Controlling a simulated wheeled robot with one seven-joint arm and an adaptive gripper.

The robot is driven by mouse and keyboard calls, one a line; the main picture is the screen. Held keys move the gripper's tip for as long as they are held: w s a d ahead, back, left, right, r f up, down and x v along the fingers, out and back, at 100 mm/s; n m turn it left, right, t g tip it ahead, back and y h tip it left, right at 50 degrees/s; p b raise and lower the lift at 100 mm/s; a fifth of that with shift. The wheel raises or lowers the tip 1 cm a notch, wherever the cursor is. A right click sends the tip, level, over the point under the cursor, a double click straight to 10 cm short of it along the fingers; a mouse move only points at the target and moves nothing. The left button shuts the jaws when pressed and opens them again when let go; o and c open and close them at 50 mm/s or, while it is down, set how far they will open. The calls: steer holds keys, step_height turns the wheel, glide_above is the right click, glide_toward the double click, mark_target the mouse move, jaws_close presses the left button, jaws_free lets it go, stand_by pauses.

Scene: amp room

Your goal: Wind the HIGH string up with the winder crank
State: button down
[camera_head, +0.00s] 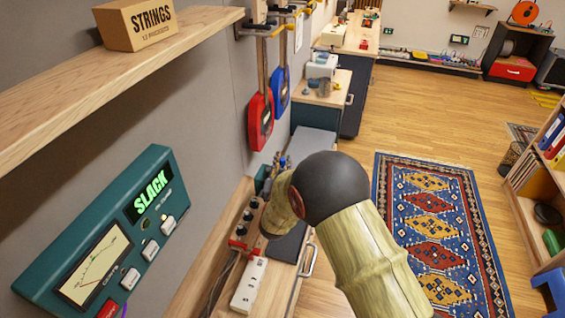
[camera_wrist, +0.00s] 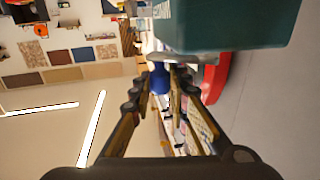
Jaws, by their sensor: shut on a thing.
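In the wrist view my gripper (camera_wrist: 164,78) has its two dark-jointed fingers on either side of a small blue piece (camera_wrist: 158,80). A pale grey bar (camera_wrist: 184,58) lies just beyond the fingertips. Together they look like the winder crank, though its full shape is hidden. In the head view my arm covers my gripper and what it holds. The teal meter box (camera_head: 150,205) on the left wall shows SLACK in green letters; its dial needle and buttons are visible. A teal box (camera_wrist: 225,25) also fills the top right of the wrist view. The HIGH string cannot be made out.
A workbench runs along the wall, with a white power strip (camera_head: 249,285) and dark knobs near my arm. A red guitar (camera_head: 260,120) and a blue guitar (camera_head: 281,88) hang beyond. A shelf (camera_head: 110,75) bears a STRINGS box (camera_head: 136,22). The patterned rug (camera_head: 430,215) is clear.

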steer(key=c, duration=1.7)
jaws_free()
steer(key=s, duration=0.4)
steer(key=s+a, duration=0.1)
steer(key=s, duration=0.3)
steer(key=s+a, duration=0.1)
steer(key=s, duration=0.2)
steer(key=shift+s+a, duration=0.1)
steer(key=shift+s, duration=0.3)
steer(key=shift+r, duration=0.1)
